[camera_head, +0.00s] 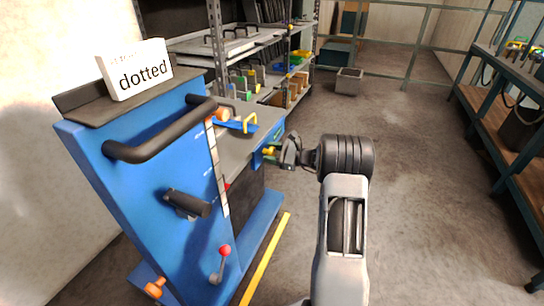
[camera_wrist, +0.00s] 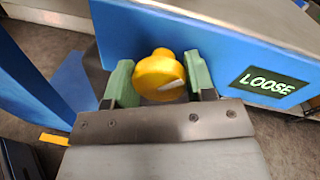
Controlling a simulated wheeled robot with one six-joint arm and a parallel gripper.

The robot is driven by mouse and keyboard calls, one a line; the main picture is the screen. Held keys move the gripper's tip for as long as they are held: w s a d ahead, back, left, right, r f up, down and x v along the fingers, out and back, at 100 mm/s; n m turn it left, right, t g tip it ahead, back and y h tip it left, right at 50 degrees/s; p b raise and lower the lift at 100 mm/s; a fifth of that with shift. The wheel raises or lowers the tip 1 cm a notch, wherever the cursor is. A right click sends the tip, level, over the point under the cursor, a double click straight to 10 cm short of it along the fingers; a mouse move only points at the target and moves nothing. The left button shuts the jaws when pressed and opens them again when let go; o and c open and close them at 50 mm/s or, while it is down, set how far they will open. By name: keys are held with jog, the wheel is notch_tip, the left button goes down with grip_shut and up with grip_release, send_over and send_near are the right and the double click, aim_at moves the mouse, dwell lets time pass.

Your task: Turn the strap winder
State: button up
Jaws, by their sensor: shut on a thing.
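A yellow round knob (camera_wrist: 158,74) with a white pointer mark sticks out from a blue panel (camera_wrist: 200,40) in the wrist view; I take it for the strap winder. A dark label reading LOOSE (camera_wrist: 268,84) is on the panel to its right. My gripper (camera_wrist: 155,84) has its two green fingers on either side of the knob and is shut on it. In the head view my gripper (camera_head: 280,153) reaches left to the knob (camera_head: 268,151), on the side of the blue machine's worktop. The lower part of the knob is close to my gripper's body.
Shelves (camera_head: 240,48) with bins stand behind. A workbench (camera_head: 500,110) is at right. The floor between is clear, with a grey bin (camera_head: 348,82) farther back.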

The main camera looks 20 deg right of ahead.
jog(key=n+b, duration=0.2)
jog(key=n+h+b, duration=0.1)
jog(key=n, duration=0.1)
jog(key=shift+f, duration=0.25)
jog(key=n+b, duration=0.3)
jog(key=shift+s, duration=0.1)
jog(key=shift+r+n+b, duration=0.15)
jog(key=shift+n+b, duration=0.15)
jog(key=shift+b, duration=0.15)
jog(key=o, duration=0.9)
jog(key=shift+r, duration=0.1)
jog(key=p+v, duration=0.4)
jog(key=v, duration=0.9)
jog(key=shift+s+d, duration=0.1)
jog(key=shift+s, duration=0.3)
